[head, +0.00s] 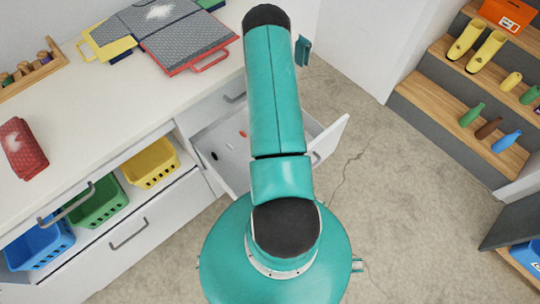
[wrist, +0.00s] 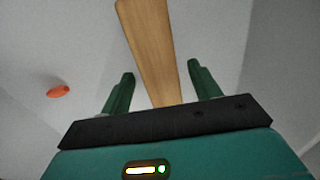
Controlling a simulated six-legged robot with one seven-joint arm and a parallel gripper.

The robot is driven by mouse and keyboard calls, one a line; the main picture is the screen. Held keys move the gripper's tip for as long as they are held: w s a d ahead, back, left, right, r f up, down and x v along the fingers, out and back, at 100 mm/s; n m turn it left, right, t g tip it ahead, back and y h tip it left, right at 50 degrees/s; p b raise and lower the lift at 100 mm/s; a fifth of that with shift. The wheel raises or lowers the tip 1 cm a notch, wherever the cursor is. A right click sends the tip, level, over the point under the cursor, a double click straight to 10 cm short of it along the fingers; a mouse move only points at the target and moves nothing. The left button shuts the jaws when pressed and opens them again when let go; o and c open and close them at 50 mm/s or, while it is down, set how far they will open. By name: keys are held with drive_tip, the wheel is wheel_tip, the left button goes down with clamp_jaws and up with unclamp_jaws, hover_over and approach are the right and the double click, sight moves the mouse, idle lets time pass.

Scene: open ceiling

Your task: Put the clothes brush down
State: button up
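A flat wooden piece, which I take to be the clothes brush (wrist: 148,40), shows in the wrist view. It runs from the top edge down between my fingers and narrows toward the gripper. My gripper (wrist: 161,70) has its two green fingers spread, with a gap visible on each side of the wood. Pale grey surfaces lie behind it, seemingly the inside of the open drawer (head: 222,148). In the head view my arm hides the brush and most of my gripper. Bristles are not visible.
A small orange oval (wrist: 58,91) lies beside the brush; the drawer also holds a small dark item (head: 214,156). Stepped shelves (head: 455,95) stand right; the floor between is clear.

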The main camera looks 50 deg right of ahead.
drive_tip(key=shift+r, duration=0.1)
wheel_tip(320, 180, up, 12)
idle(0.7)
drive_tip(key=shift+s, duration=0.15)
idle(0.4)
